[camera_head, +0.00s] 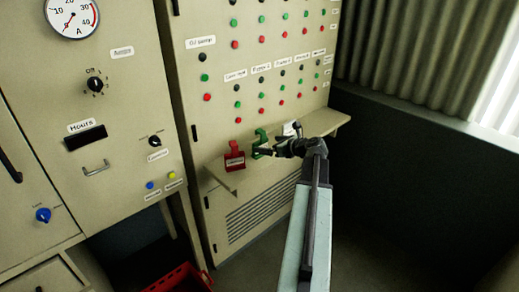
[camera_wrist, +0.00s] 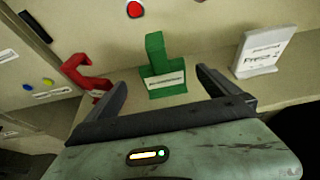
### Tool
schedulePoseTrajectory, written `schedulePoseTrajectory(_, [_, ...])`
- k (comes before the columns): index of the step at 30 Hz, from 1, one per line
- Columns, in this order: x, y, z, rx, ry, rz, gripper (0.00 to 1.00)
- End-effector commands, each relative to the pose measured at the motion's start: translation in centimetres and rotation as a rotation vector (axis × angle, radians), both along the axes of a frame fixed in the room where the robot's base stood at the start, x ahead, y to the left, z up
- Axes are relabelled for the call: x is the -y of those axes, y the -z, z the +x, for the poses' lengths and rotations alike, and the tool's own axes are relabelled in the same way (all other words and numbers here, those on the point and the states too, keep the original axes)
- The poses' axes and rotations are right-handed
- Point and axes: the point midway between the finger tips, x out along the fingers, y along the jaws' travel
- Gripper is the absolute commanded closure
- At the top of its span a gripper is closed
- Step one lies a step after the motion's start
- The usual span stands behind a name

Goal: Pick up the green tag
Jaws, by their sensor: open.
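The green tag (camera_head: 260,142) stands on a narrow shelf on the front of the control cabinet, between a red tag and a white one. In the wrist view my gripper (camera_wrist: 160,78) is open, with one finger on each side of the tag. I cannot tell whether either finger touches it.
A red tag (camera_head: 234,158) stands to the left on the shelf (camera_head: 219,177). A white tag (camera_wrist: 258,52) stands to the right. The cabinet panel with buttons (camera_head: 262,50) rises behind. A red crate (camera_head: 180,279) is on the floor below.

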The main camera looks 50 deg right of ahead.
Motion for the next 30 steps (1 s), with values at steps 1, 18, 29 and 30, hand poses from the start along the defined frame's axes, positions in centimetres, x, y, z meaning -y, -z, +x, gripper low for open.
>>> schedulePoseTrajectory(1, [0.2,0.6,0.6,0.000,0.000,0.000,0.00])
schedulePoseTrajectory(18, [1.4,3.3,5.6,0.000,0.014,0.000,0.00])
schedulePoseTrajectory(29, [1.4,3.1,5.5,0.000,0.016,0.000,0.44])
schedulePoseTrajectory(30, [1.4,3.1,5.5,0.000,0.016,0.000,0.56])
